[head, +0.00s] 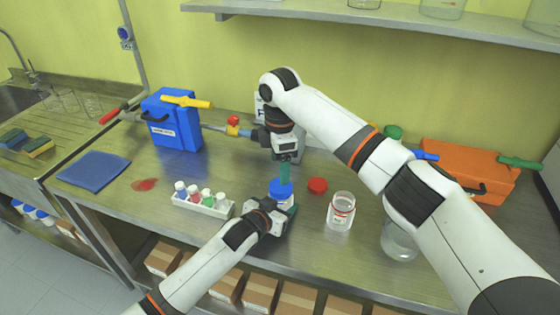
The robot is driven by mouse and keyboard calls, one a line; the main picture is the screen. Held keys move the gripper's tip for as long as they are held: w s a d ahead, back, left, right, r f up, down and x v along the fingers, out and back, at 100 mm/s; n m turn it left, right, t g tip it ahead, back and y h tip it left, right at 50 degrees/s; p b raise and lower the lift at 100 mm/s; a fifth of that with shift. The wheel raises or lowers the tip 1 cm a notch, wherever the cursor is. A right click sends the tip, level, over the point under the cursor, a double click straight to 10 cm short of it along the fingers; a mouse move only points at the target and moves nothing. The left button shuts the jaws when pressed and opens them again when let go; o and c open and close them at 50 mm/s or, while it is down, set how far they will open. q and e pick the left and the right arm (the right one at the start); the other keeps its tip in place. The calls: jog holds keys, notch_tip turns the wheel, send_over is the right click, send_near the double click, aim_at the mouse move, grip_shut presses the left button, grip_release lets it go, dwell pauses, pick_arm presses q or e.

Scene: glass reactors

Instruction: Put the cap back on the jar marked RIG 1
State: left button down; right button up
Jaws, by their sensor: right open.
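A blue cap (281,189) sits at the bench's middle, at the top of what looks like a jar mostly hidden by my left gripper (275,208). The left gripper is around or against that jar; its fingers are too hidden to tell their opening. My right gripper (285,170) points down just above the blue cap, open. A clear open jar (341,212) with a red neck ring and small label stands to the right. A red cap (317,185) lies on the bench between them. I cannot read RIG 1 on either jar.
A white rack (203,206) of small capped vials stands left of my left gripper. Blue box (172,124) and orange box (470,170) stand behind, with coloured valve handles. A large glass vessel (400,240) is partly behind my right arm. A blue cloth (94,171) and red spill (144,184) lie left.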

aim_at(281, 199)
jog(key=shift+d+r+n, duration=0.1)
jog(key=shift+r+n, duration=0.75)
jog(key=shift+n, duration=0.35)
jog(key=shift+f, duration=0.1)
jog(key=shift+f, duration=3.95)
jog(key=shift+c, duration=0.3)
jog(key=c, duration=0.9)
jog(key=m, duration=0.6)
jog(key=shift+w, duration=0.1)
